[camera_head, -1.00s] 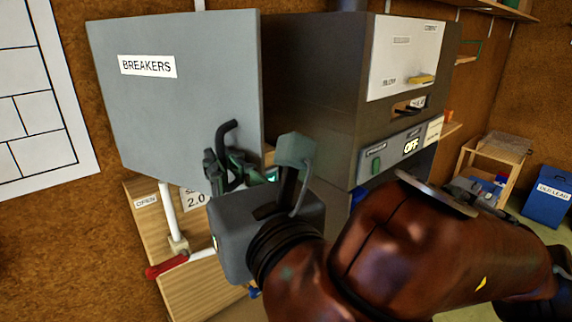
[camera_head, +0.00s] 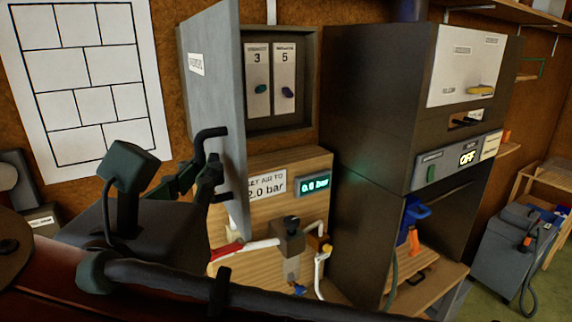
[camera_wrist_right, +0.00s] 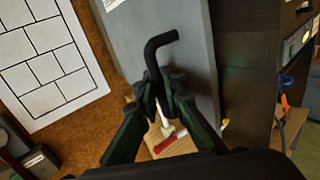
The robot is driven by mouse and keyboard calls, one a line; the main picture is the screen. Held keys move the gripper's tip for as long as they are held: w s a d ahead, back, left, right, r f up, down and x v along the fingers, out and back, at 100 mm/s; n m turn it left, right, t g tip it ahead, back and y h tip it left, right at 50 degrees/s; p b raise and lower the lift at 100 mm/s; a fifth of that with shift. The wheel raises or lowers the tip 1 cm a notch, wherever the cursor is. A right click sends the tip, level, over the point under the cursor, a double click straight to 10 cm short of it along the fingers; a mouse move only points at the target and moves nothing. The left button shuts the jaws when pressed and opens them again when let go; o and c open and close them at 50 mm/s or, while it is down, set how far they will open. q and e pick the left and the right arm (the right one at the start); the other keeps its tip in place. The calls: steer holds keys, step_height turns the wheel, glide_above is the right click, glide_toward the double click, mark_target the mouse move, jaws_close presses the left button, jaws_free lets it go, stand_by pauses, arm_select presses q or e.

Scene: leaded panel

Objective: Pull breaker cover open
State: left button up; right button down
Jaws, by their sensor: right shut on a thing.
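The grey breaker cover (camera_head: 219,110) stands swung open to the left of its box in the head view, seen nearly edge-on. Behind it the breaker box (camera_head: 310,75) shows two switches, marked 3 and 5. My right gripper (camera_head: 208,172) is shut on the cover's black handle (camera_head: 213,133). In the right wrist view the handle (camera_wrist_right: 159,42) rises from between the fingers (camera_wrist_right: 160,88), with the grey cover (camera_wrist_right: 185,60) behind it. My left gripper is not in view.
A dark cabinet (camera_head: 385,130) with an OFF display stands right of the box. A wall chart (camera_head: 85,90) hangs left of the cover.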

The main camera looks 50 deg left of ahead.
steer(key=shift+s, duration=0.1)
steer(key=c, duration=2.3)
jaws_free()
steer(key=shift+d, duration=0.1)
steer(key=shift+c, duration=0.2)
steer(key=v, duration=0.7)
steer(key=shift+s, duration=0.25)
steer(key=shift+d, duration=0.1)
